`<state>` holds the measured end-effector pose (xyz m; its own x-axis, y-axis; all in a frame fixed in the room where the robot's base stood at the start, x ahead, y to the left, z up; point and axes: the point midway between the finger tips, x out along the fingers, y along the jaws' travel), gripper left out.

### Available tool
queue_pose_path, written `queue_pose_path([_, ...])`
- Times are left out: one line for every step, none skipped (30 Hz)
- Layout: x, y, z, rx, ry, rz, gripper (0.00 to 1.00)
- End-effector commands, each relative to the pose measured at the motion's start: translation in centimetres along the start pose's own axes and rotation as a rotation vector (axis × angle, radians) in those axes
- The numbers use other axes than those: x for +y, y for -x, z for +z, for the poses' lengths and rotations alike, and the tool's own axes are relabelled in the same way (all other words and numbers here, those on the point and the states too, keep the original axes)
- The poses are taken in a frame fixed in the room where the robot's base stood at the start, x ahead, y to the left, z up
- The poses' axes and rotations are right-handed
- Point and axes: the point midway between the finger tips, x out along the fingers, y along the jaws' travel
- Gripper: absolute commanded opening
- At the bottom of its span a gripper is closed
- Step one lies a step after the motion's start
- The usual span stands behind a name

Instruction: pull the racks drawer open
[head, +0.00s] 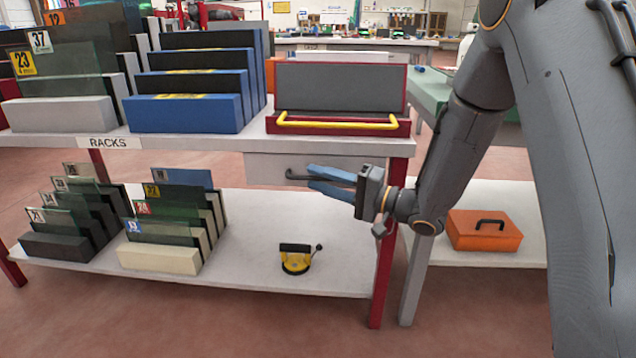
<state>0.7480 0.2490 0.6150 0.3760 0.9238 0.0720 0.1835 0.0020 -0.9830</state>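The racks drawer (265,167) is a pale grey front under the tabletop, and it looks closed. Its dark bar handle (296,174) shows at the left end; the rest is partly hidden by my gripper. My gripper (312,177) has two blue fingers pointing left at the drawer front. The fingers are apart, one above the other, with the handle seen at the gap between them. I cannot tell whether either finger touches the handle. A white RACKS label (108,143) is on the table edge at the left.
The tabletop (255,143) carries glass racks and a red box with a yellow handle (340,123). On the lower shelf (240,245) are smaller racks and a yellow-black suction cup (295,262). A red table leg (383,265) stands just below my gripper. An orange case (484,232) sits right.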

Motion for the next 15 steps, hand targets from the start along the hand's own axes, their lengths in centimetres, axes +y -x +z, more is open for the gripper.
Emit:
queue_pose_path([0.03, -0.41, 0.04, -0.001, 0.001, -0.001, 0.28])
queue_pose_path([0.01, -0.55, 0.04, -0.001, 0.001, -0.001, 0.28])
queue_pose_path([-0.01, -0.68, 0.04, -0.001, 0.001, -0.001, 0.28])
queue_pose_path([-0.02, -0.74, 0.03, -0.001, 0.001, -0.001, 0.28])
queue_pose_path([-0.03, -0.77, 0.03, 0.000, 0.001, -0.001, 0.28])
queue_pose_path([-0.05, -0.79, 0.02, 0.000, 0.001, -0.001, 0.28])
queue_pose_path([-0.05, -0.79, 0.02, 0.000, 0.001, -0.001, 0.28])
queue_pose_path([-0.06, -0.79, 0.02, 0.000, 0.001, -0.001, 0.28])
queue_pose_path([-0.06, -0.78, 0.02, 0.000, 0.001, -0.001, 0.28])
queue_pose_path([-0.06, -0.77, 0.02, 0.000, 0.001, -0.001, 0.28])
queue_pose_path([-0.07, -0.77, 0.02, 0.000, 0.001, -0.001, 0.28])
queue_pose_path([-0.06, -0.77, 0.02, 0.000, 0.001, 0.000, 0.23])
queue_pose_path([-0.06, -0.76, 0.02, 0.000, 0.001, 0.000, 0.18])
queue_pose_path([-0.06, -0.76, 0.02, 0.000, 0.001, 0.000, 0.13])
queue_pose_path([-0.06, -0.76, 0.02, 0.000, 0.001, 0.000, 0.06])
